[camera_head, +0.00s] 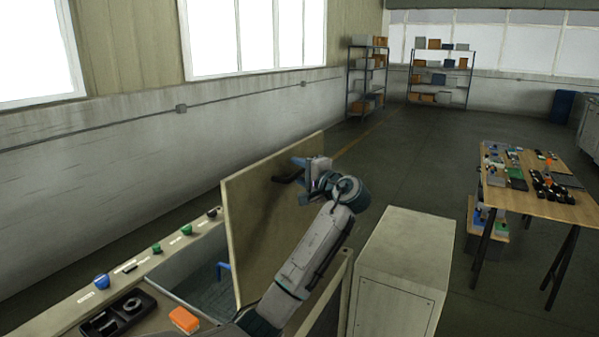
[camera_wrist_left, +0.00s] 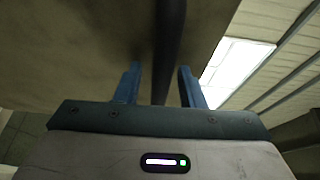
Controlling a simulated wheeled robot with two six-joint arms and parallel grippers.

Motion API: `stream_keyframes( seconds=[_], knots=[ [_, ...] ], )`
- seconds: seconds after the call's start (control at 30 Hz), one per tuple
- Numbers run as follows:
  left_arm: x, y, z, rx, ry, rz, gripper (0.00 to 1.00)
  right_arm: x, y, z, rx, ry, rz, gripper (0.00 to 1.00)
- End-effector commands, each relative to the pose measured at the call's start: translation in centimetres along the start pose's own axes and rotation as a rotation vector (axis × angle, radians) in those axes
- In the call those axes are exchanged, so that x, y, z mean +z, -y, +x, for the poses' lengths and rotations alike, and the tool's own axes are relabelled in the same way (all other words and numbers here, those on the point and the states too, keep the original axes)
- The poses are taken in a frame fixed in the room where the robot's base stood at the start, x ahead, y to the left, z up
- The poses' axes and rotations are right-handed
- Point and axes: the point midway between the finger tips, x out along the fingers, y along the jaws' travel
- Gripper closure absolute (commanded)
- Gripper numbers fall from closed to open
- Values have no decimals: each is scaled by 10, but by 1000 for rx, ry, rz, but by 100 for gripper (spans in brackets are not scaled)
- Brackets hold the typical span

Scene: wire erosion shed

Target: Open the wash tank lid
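The wash tank lid (camera_head: 262,215), a flat tan panel, stands steeply raised above the wash tank (camera_head: 193,262), whose grey inside shows to its left. A dark bar handle (camera_head: 287,178) sits near the lid's upper edge. My left gripper (camera_head: 308,172) is at this handle. In the left wrist view, the handle (camera_wrist_left: 169,45) runs between the two blue fingers (camera_wrist_left: 160,88) of my left gripper. The fingers are apart, with a gap between the left finger and the bar; the right finger is close to it. The lid (camera_wrist_left: 75,45) fills the upper left there. My right gripper is out of view.
A beige cabinet (camera_head: 402,270) stands just right of my left arm. A wooden table (camera_head: 535,203) with small parts is farther right. Open floor lies beyond.

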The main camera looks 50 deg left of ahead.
Motion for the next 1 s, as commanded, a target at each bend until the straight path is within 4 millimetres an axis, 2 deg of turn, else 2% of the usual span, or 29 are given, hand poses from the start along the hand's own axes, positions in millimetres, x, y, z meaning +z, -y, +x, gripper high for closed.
stream_keyframes(
  seconds=[0.17, 0.5, 0.63, 0.8, 1.0],
  knots=[
    [-1, -2, -10, 0, -2, -3, 64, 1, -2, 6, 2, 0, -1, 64],
    [-1, -5, -74, 3, -4, -4, 64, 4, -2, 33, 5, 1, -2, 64],
    [0, -2, -93, 2, -2, -4, 64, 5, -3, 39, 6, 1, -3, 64],
    [0, -1, -106, 0, 0, -2, 64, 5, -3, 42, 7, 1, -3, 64],
    [0, 1, -108, -1, 1, -2, 64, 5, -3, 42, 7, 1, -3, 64]
  ],
)
